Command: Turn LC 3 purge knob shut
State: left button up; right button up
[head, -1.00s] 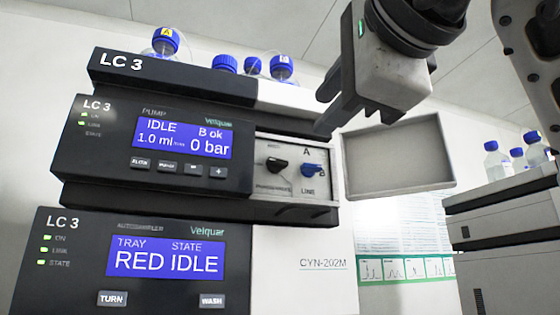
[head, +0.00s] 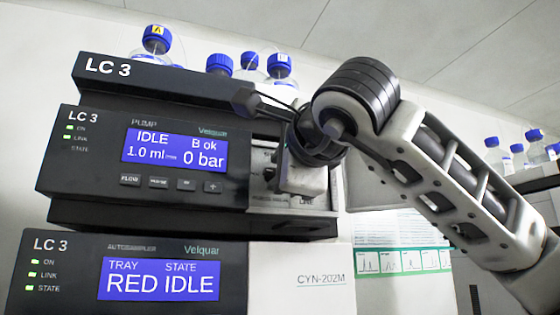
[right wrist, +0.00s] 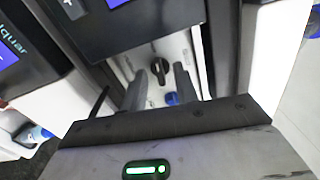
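The LC 3 pump module (head: 90,175) has a pale valve panel (head: 257,190) at its right end, now mostly behind my right arm in the head view. In the right wrist view a black knob (right wrist: 160,72) on this panel lies ahead, roughly between my right gripper's fingers (right wrist: 161,88). The fingers are spread with a gap between them; contact with the knob cannot be told. A blue knob (right wrist: 172,99) shows beside it, partly hidden. In the head view the fingertips are hard to make out. The pump display (head: 173,152) reads IDLE, 0 bar. My left gripper is not in view.
Blue-capped bottles (head: 279,70) stand on top of the LC 3 stack. The autosampler module (head: 60,250) is below the pump. A pale tray-like panel (head: 370,190) is partly behind my arm. More bottles (head: 519,157) stand at the far right.

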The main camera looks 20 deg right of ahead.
grip_shut()
